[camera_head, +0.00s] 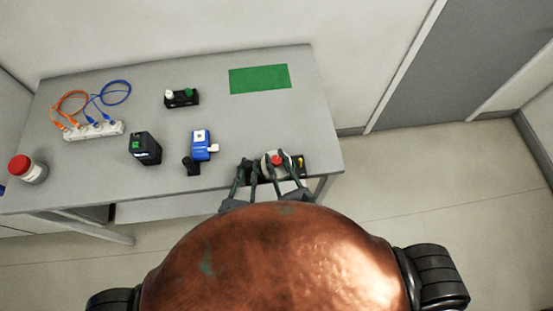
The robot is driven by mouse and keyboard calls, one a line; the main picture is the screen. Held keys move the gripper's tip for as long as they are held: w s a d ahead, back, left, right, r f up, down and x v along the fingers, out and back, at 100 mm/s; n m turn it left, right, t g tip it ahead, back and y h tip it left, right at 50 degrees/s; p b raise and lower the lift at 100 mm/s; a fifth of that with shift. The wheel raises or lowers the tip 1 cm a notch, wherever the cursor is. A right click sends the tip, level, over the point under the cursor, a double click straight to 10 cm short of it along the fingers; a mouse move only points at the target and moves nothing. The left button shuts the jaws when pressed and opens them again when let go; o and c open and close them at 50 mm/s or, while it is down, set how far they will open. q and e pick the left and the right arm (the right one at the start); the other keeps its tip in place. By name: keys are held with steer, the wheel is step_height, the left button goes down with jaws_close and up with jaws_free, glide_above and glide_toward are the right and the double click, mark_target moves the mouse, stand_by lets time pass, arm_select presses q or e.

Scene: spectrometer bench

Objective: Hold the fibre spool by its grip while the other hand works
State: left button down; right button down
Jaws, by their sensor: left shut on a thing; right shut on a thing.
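A pale round thing with a red centre (277,160), which looks like the fibre spool, is at the table's front right edge. A dark base with a small yellow part (300,164) shows beside it. My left gripper (246,166) and my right gripper (276,169) are close side by side here. The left gripper is shut on a dark part at the left of the spool, perhaps its grip. The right gripper is shut at the front of the spool. The fingers hide the contacts, so exactly what each one holds is unclear.
On the grey table (220,105) are a blue device (201,145), a black box (145,148), a black holder (181,98), a green mat (260,79), a white power strip (94,131) with orange and blue cables, and a red-lidded jar (28,169).

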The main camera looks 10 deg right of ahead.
steer(key=shift+f, duration=0.1)
steer(key=c, duration=1.7)
jaws_free()
steer(key=shift+o, duration=0.2)
steer(key=shift+n+y, duration=0.3)
steer(key=shift+y, duration=0.1)
